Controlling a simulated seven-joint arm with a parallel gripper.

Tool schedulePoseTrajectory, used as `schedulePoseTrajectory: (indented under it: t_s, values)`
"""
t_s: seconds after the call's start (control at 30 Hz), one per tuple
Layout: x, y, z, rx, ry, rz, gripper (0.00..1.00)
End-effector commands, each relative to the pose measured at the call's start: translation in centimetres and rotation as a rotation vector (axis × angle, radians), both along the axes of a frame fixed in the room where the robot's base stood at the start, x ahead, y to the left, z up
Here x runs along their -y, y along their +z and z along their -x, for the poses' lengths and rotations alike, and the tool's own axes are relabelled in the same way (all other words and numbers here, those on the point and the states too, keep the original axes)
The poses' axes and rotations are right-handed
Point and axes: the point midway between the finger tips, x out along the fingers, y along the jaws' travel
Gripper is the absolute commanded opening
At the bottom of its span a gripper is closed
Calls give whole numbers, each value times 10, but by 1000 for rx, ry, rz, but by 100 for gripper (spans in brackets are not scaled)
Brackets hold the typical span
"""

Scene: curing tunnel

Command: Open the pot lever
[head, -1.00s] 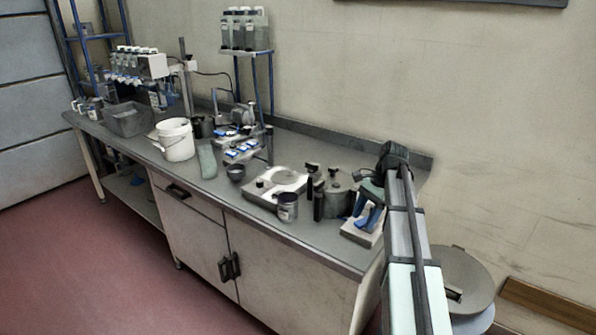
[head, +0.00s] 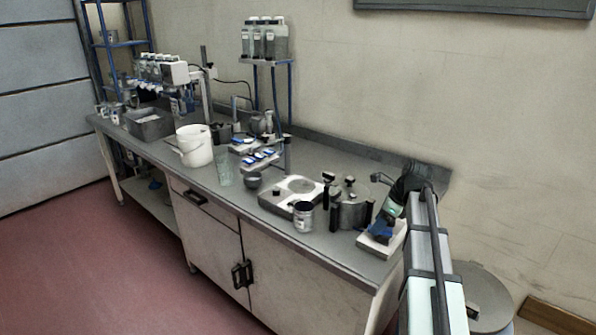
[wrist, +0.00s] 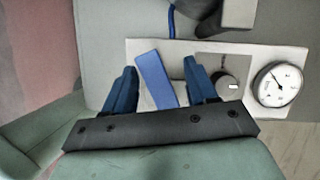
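In the wrist view, a flat blue lever (wrist: 155,80) lies on a white panel (wrist: 210,50), between the two blue fingers of my gripper (wrist: 160,66). The fingers are apart, with gaps on both sides of the lever, so my gripper is open and grips nothing. In the head view, my gripper (head: 385,229) is low over the white base (head: 374,246) at the bench's right end, and my arm hides part of it. A grey metal pot (head: 353,212) with black handles stands just to the left.
A black knob (wrist: 228,84) and a round gauge (wrist: 276,84) sit on the panel, right of the fingers. A small can (head: 303,217) and a white hotplate-like unit (head: 292,193) stand left of the pot. A white bucket (head: 195,146) is further along the bench (head: 215,208).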

Motion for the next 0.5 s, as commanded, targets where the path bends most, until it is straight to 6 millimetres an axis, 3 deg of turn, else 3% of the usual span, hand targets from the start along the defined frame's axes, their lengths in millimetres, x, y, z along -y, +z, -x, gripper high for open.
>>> schedulePoseTrajectory:
  t_s: [0.5]
  values:
    - [27, 77, 16, 3, 2, 2, 55]
